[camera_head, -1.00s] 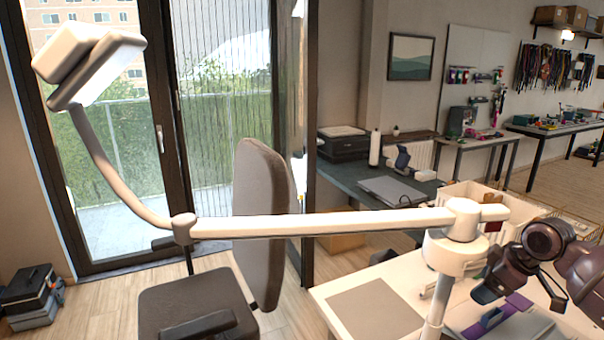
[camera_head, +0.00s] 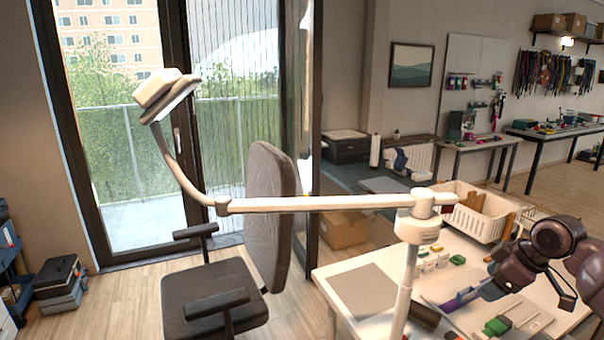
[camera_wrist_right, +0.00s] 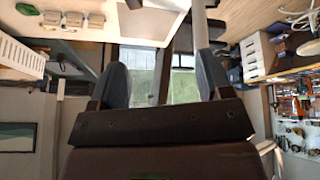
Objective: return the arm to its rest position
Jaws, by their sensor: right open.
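My right arm (camera_head: 550,240), dark and purplish, comes in from the right edge in the head view, above the right part of the white worktable (camera_head: 345,257). In the right wrist view, my right gripper (camera_wrist_right: 163,85) has its two dark fingers well apart. Nothing is between them but the distant window. My left arm and gripper are not in view.
A white lamp arm (camera_head: 320,204) on a post (camera_head: 403,290) spans the head view near my right arm. A white basket (camera_head: 475,224) stands at the table's back. An office chair (camera_head: 208,287) stands left, with open floor around it.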

